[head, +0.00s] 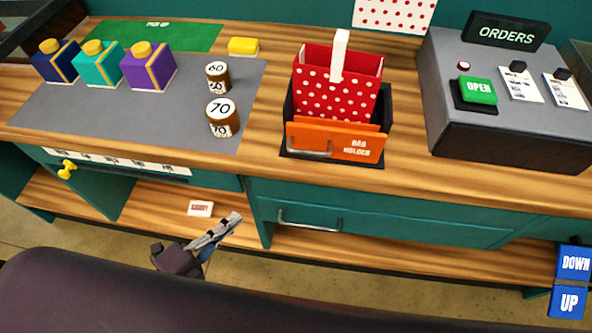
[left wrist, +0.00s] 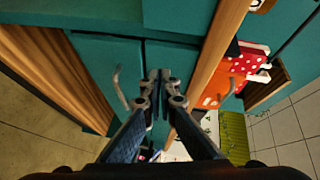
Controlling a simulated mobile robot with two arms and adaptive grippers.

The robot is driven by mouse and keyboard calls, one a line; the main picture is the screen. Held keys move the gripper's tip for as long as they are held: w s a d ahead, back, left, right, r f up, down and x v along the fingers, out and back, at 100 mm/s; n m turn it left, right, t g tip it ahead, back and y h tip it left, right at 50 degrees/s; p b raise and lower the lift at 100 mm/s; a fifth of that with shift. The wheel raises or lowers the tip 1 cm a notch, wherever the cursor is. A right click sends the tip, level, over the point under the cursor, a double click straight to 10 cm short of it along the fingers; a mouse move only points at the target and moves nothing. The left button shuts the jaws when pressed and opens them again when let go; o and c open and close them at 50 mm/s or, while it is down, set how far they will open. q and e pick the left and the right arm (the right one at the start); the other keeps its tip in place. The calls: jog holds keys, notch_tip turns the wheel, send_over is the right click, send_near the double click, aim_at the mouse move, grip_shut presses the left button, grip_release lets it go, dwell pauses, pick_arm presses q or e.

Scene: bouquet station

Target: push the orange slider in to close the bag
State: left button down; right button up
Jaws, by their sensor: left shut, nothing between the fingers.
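The orange slider (head: 334,142) is the front plate of the black bag holder (head: 287,118), with a grey handle and the words "BAG HOLDER". A red bag with white dots (head: 336,92) stands upright in the holder, with a white strip rising from its top. In the left wrist view the slider (left wrist: 207,97) and the bag (left wrist: 240,58) show at the right. My left gripper (head: 236,217) is shut and empty, low in front of the counter and left of the holder. Its fingers (left wrist: 160,76) point at the teal cabinet front. My right gripper is not in view.
The counter edge (head: 410,189) runs between my left gripper and the holder. A drawer handle (head: 309,224) sticks out below the counter. Jars (head: 222,117) and boxes (head: 148,68) stand at the left; the orders console (head: 500,115) stands at the right.

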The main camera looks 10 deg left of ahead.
aim_at(307, 141)
pick_arm(q)
jog(key=s+d+r+m+h, duration=0.2)
jog(key=d+r+m+h, duration=0.15)
jog(key=r, duration=0.35)
jog(key=s+d+r+m+h, duration=0.2)
jog(key=d+r+m, duration=0.15)
jog(key=r, duration=0.25)
jog(key=shift+n, duration=0.3)
jog(key=p+x, duration=0.1)
jog(key=x, duration=0.3)
jog(key=w+a+p+x, duration=0.1)
jog(key=x, duration=0.3)
jog(key=w+a+p+x, duration=0.1)
jog(key=x, duration=0.4)
jog(key=shift+r, duration=0.1)
jog(key=shift+w, duration=0.1)
jog(key=w, duration=0.5)
jog(key=shift+r, duration=0.1)
jog(key=shift+a, duration=0.1)
